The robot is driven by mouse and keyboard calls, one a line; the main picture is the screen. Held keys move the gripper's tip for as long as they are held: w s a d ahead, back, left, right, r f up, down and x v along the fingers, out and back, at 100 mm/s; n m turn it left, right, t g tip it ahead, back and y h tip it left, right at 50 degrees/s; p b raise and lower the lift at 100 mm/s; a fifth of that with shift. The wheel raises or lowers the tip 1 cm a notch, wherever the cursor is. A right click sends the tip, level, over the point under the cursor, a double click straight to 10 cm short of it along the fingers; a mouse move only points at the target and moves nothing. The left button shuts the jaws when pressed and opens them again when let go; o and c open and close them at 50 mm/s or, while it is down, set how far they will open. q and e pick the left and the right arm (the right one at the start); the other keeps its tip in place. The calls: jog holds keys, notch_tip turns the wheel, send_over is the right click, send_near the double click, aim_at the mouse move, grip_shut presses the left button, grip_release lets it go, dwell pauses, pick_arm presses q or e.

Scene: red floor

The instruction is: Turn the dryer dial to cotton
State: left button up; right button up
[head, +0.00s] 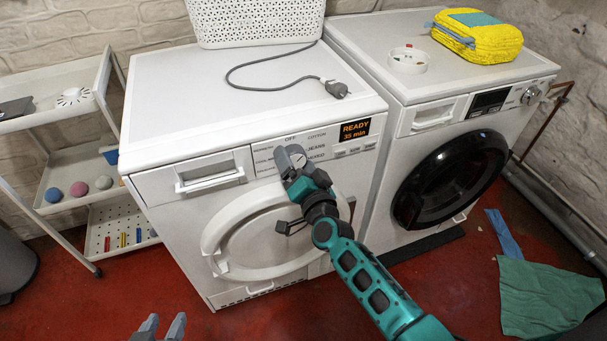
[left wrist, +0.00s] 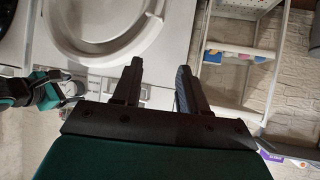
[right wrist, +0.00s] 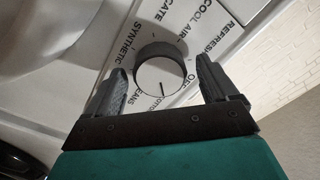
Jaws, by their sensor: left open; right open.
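The white dryer (head: 190,95) has an orange display (head: 355,130) reading READY 35 min. My right gripper (head: 290,158) is at its control panel and covers most of the dial in the head view. In the right wrist view, the round white dial (right wrist: 161,70) sits between the two open fingers, with a gap visible on each side. Its dark line points down in that picture, between the OFF label (right wrist: 193,88) and the JEANS label (right wrist: 135,96), toward a partly hidden label. My left gripper (head: 161,328) is open and empty, low in front of the dryer.
The dryer's round door (head: 215,235) is below the panel. A washer (head: 400,90) with a black door stands at right. A basket (head: 255,22) and a plug (head: 337,88) lie on the dryer. A shelf cart (head: 60,150) is at left. Green cloth (head: 545,295) lies on the red floor.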

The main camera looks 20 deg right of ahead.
pick_arm(q)
jog(key=shift+s+a+r+p, duration=0.2)
jog(key=shift+a+p, duration=0.2)
jog(key=shift+p, duration=0.35)
pick_arm(e)
jog(key=s, duration=1.2)
jog(key=shift+s+d, duration=0.25)
jog(key=shift+s, duration=0.05)
pick_arm(q)
jog(key=r+p, duration=0.1)
jog(key=a+p, duration=0.1)
jog(key=r+p, duration=0.1)
jog(key=p, duration=0.1)
jog(key=shift+s+a+r+y, duration=0.15)
jog(key=shift+s+r+y, duration=0.15)
jog(key=shift+s+y, duration=0.1)
pick_arm(e)
jog(key=s+f+n+g, duration=0.2)
jog(key=s+n+g, duration=0.1)
jog(key=s+n, duration=0.2)
jog(key=s+d+f+n+g+y, duration=0.1)
jog(key=s+f+n+g, duration=0.1)
jog(key=s+n+g, duration=0.2)
jog(key=s+n, duration=0.2)
jog(key=shift+s+d+f, duration=0.15)
jog(key=shift+s+f, duration=0.1)
jog(key=shift+s, duration=0.05)
pick_arm(q)
jog(key=shift+d, duration=0.2)
